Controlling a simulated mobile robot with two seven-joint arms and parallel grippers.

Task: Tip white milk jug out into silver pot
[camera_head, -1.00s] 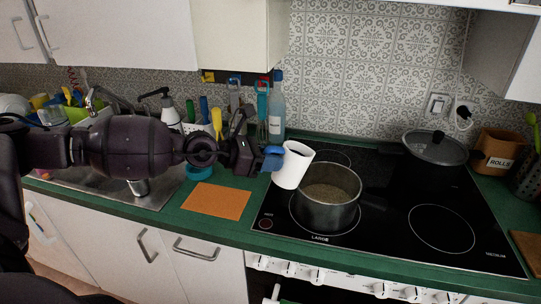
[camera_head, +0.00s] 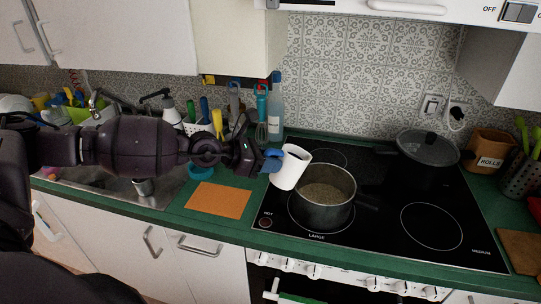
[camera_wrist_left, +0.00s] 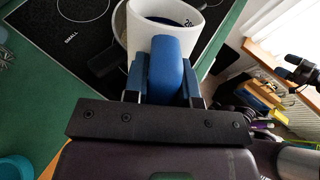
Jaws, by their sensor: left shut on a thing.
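The white milk jug (camera_head: 290,168) is in my left gripper (camera_head: 272,161), whose blue fingers are shut on it. The jug is tilted to the right, its dark opening toward the silver pot. The silver pot (camera_head: 322,209) stands on the front left ring of the hob, with grainy brownish contents showing inside. The jug is beside and a little above the pot's left rim. No stream from the jug can be made out. In the left wrist view, the blue fingers (camera_wrist_left: 168,75) are at the jug's wall (camera_wrist_left: 205,22), and the pot is mostly hidden behind it. My right gripper is not in view.
A black lidded pan (camera_head: 427,150) stands at the back right of the black hob (camera_head: 385,235). An orange-brown mat (camera_head: 218,200) lies on the green counter left of the hob. Bottles and utensils stand behind my left arm. The front right ring is clear.

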